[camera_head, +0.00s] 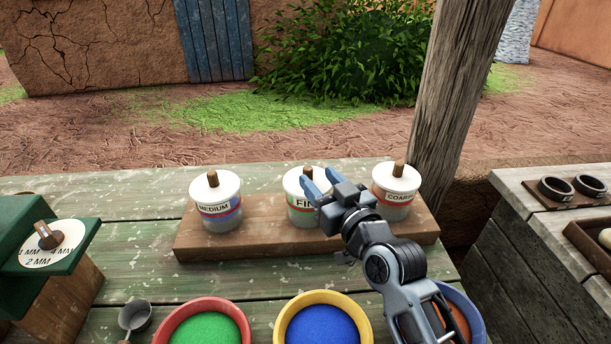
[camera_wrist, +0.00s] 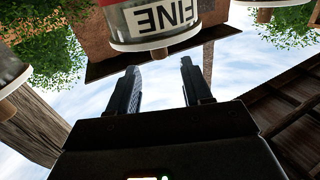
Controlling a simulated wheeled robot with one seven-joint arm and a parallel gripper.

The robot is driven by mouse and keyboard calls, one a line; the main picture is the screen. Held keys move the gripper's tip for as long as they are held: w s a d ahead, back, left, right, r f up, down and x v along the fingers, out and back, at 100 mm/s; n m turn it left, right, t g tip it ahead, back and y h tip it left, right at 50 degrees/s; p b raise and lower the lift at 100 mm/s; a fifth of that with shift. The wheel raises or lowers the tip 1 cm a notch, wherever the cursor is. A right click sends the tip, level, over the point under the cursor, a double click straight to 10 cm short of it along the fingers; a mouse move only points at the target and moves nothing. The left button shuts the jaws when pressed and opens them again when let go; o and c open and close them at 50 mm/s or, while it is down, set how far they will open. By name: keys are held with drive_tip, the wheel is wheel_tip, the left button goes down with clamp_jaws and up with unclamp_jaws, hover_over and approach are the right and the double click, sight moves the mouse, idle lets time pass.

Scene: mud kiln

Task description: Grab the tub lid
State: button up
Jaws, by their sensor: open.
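Three tubs with white lids and brown knobs stand in a row: MEDIUM with its lid (camera_head: 222,190) at left, FINE with its lid (camera_head: 291,183) in the middle, COARSE with its lid (camera_head: 398,182) at right. All three lids sit on their tubs. My gripper (camera_head: 318,178) is open and empty, and partly covers the FINE tub in the head view. In the wrist view, which is upside down, the FINE lid (camera_wrist: 125,46) and its knob (camera_wrist: 159,53) lie just beyond the open fingertips of my gripper (camera_wrist: 160,66), roughly between them and apart from them.
The tubs stand on a brown wooden board (camera_head: 265,238) on a green plank table. Red (camera_head: 163,325) and yellow (camera_head: 285,310) bowls and a scoop (camera_head: 135,316) are in front. A green-topped dial box (camera_head: 75,265) stands left. A wooden post (camera_head: 462,90) rises behind the COARSE tub.

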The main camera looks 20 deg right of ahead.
sight(311, 172)
drive_tip(key=w, duration=0.2)
drive_tip(key=w+p, duration=0.1)
drive_tip(key=w, duration=0.2)
drive_tip(key=shift+w+a+f+p, duration=0.25)
drive_tip(key=shift+w+f+p, duration=0.05)
drive_tip(key=shift+f, duration=0.05)
clamp_jaws()
